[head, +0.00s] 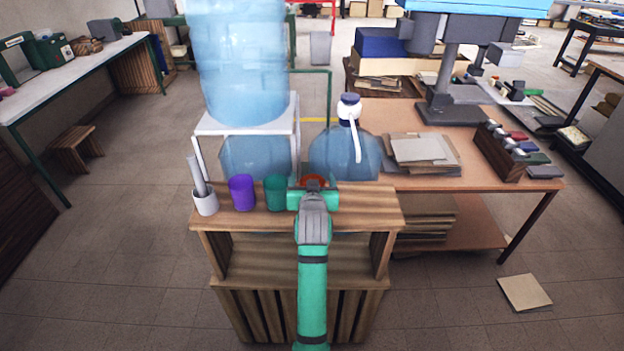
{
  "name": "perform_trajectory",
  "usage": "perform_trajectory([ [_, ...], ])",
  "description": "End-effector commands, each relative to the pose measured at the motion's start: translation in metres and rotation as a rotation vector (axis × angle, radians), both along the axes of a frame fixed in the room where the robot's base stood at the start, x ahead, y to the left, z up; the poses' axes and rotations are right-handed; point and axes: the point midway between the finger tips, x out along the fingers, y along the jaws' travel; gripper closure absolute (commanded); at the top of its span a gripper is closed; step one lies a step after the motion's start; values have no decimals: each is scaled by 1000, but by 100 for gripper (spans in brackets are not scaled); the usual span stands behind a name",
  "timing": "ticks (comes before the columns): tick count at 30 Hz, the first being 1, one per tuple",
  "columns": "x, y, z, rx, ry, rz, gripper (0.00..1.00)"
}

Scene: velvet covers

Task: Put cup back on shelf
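A wooden shelf unit (355,210) stands in front of me, with a flat top and an open compartment below it. A purple cup (242,192) and a green cup (275,193) stand upright on its top, left of my gripper. A red cup (313,180) shows only as a small red-orange part behind my gripper; the rest is hidden. My green gripper (313,190) is over the shelf top, at the red cup and right of the green cup. Its fingers are hidden by its own body, so I cannot tell whether it grips the cup.
A white holder (205,203) with utensils stands at the top's left end. A water dispenser (240,70) and a large blue bottle (345,150) are behind the shelf. A workbench (480,205) adjoins on the right. The shelf top right of my gripper is clear.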

Motion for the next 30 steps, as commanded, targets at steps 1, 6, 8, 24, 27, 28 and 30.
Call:
perform_trajectory([
  [1,0,0,0,0,0,0,23],
  [6,-1,0,0,0,0,0,23],
  [8,-3,0,1,0,-1,0,23],
  [24,-86,0,27,0,-1,0,23],
  [27,-96,0,29,0,-1,0,23],
  [28,-98,0,30,0,0,0,23],
  [30,-102,0,31,0,0,0,23],
])
